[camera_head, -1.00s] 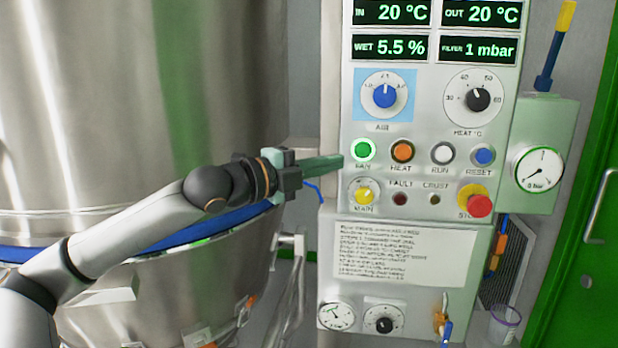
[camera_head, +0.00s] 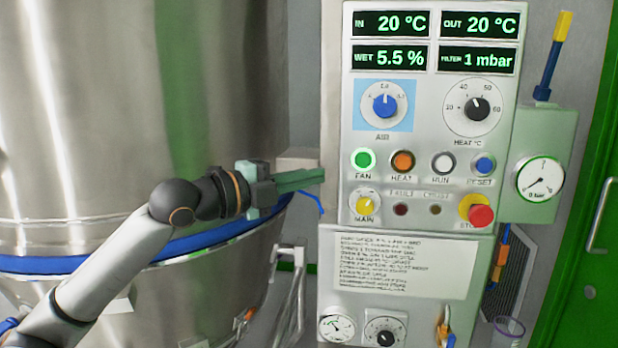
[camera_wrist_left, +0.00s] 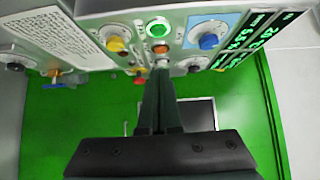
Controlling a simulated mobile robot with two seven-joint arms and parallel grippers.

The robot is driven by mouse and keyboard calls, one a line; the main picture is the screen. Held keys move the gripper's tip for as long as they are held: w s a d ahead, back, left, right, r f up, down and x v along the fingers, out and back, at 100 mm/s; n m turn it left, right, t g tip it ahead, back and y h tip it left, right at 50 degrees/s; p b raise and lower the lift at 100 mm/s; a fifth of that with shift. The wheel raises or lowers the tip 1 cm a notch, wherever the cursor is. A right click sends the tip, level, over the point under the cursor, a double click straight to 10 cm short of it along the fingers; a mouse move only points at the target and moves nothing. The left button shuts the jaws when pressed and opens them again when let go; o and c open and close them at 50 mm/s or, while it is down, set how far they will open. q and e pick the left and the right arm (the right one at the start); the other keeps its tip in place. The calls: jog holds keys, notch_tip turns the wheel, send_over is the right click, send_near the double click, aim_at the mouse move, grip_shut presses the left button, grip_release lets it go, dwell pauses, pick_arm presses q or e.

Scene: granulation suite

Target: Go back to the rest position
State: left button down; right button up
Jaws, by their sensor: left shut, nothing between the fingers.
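My left gripper (camera_head: 318,176) is shut and empty, its green fingers pointing right towards the control panel (camera_head: 487,190). The tips stop just left of the panel's edge, below and left of the green FAN button (camera_head: 363,160), and look apart from it. In the left wrist view the closed fingers (camera_wrist_left: 160,85) point up towards the panel, which shows at a slant with its green FAN button (camera_wrist_left: 158,29). My right gripper is in neither view.
A large steel vessel (camera_head: 80,120) with a blue band (camera_head: 200,232) stands behind my left arm. A steel bracket (camera_head: 290,290) stands below the gripper. A pressure gauge (camera_head: 540,180) and a green door (camera_head: 590,260) lie to the right.

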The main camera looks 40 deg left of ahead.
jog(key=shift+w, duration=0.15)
pick_arm(q)
notch_tip(320, 180, down, 23)
jog(key=w+a+n+g+y, duration=0.1)
jog(key=w+n+g+y, duration=0.15)
jog(key=n, duration=0.45)
jog(key=s+d+f+n+g, duration=0.1)
jog(key=s+d+f+n, duration=0.2)
jog(key=f, duration=0.6)
jog(key=s+d+f+n+g, duration=0.2)
jog(key=d+f, duration=0.1)
jog(key=f, duration=0.6)
jog(key=s+d+f+n+g+h, duration=0.1)
jog(key=s+d+f+n, duration=0.2)
jog(key=s+d+f, duration=0.55)
jog(key=s+d+f+n+g+h, duration=0.1)
jog(key=s+d+f+n+g, duration=0.15)
jog(key=s+d+f, duration=0.65)
notch_tip(320, 180, up, 13)
jog(key=w+a+n+t+y+p, duration=0.1)
jog(key=p, duration=1.2)
jog(key=shift+w+a, duration=0.2)
jog(key=shift+w, duration=0.05)
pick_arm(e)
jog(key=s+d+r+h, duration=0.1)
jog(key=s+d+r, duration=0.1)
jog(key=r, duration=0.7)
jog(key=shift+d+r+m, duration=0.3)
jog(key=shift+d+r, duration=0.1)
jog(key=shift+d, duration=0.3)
